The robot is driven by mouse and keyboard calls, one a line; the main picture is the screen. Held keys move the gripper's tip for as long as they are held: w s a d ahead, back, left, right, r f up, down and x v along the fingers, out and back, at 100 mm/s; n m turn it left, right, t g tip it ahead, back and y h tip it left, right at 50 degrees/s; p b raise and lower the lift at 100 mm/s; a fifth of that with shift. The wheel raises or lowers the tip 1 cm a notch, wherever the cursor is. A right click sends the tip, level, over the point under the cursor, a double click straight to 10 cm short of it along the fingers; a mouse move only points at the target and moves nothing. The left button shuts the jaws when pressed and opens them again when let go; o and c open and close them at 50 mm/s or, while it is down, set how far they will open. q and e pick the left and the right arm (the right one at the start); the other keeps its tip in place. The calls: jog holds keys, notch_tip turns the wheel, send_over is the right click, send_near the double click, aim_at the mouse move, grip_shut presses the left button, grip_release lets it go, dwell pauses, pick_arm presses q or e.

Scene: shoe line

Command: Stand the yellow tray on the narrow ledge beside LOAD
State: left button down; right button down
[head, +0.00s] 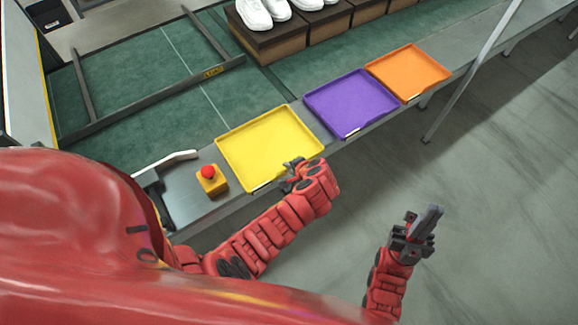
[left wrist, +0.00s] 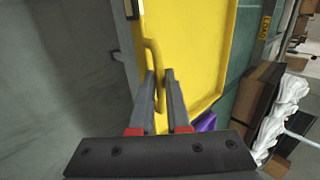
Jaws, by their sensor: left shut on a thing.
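The yellow tray (head: 268,142) is at the near side of the green belt, over the narrow grey ledge (head: 182,192); I cannot tell whether it rests or is slightly raised. It looks nearly flat. My left gripper (head: 291,172) is at its near edge. In the left wrist view the fingers (left wrist: 160,92) are shut on the tray's yellow handle (left wrist: 154,60), with the tray floor (left wrist: 190,50) beyond. The LOAD label (head: 213,72) is on a dark bar across the belt. My right gripper (head: 425,222) is empty above the floor; its finger gap is unclear.
A purple tray (head: 352,102) and an orange tray (head: 408,72) lie along the ledge to the right. A red button on a yellow box (head: 211,180) stands left of the yellow tray. Brown boxes (head: 268,42) with white shoes stand behind. The grey floor (head: 480,200) at right is clear.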

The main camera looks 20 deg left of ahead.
pick_arm(q)
jog(key=c, duration=0.9)
grip_release()
